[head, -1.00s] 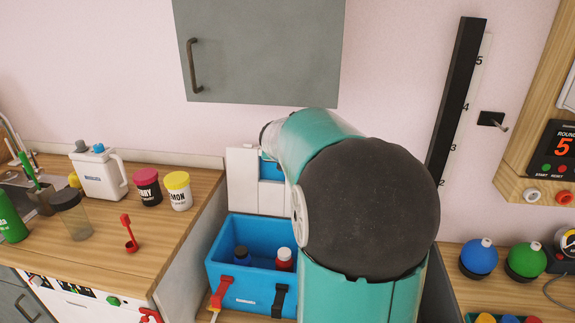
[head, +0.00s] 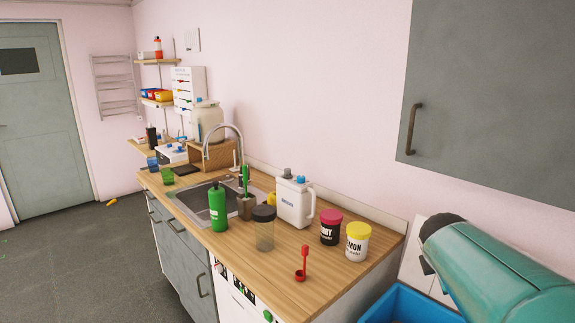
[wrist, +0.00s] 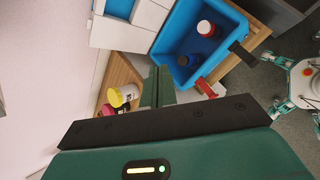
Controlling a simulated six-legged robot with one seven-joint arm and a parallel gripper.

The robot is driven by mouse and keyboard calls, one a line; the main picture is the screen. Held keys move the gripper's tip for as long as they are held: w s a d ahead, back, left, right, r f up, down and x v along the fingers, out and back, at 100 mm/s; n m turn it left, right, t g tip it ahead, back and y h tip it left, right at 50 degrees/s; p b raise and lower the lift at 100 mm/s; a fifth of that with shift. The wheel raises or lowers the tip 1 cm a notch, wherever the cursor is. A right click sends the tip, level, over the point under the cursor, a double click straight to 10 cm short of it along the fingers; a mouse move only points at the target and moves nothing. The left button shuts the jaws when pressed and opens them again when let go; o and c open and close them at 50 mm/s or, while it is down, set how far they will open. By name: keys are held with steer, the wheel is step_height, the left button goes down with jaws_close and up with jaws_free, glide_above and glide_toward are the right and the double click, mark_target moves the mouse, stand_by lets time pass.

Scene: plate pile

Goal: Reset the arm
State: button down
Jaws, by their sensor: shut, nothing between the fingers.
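My gripper (wrist: 159,72) shows in the wrist view as two thin dark green fingers lying together, shut and empty. They point toward a blue box (wrist: 164,37) and seem to hang apart from it, though the gap is hard to judge. The box holds a red-and-white capped bottle (wrist: 206,28) and a dark blue bottle (wrist: 188,60). In the head view my teal arm shows at the lower right, above and beside the blue box (head: 405,306); the gripper itself is outside that view.
A wooden counter (head: 270,280) holds a yellow-lidded jar (head: 357,242), a pink-lidded jar (head: 330,228), a white jug (head: 294,203), a green bottle (head: 218,207) and a red scoop (head: 302,265). A grey cabinet (head: 490,100) hangs on the wall above the arm. Open floor (head: 80,260) lies left.

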steer(key=s+a+f+m+y, duration=0.1)
steer(key=s+a+m+y, duration=0.2)
steer(key=s+a+m, duration=0.4)
steer(key=s+a+f+m+y, duration=0.2)
steer(key=s+a+m, duration=0.6)
steer(key=a, duration=0.6)
steer(key=shift+s+f+m+y, duration=0.3)
steer(key=shift+m+y, duration=0.2)
steer(key=shift+m, duration=0.2)
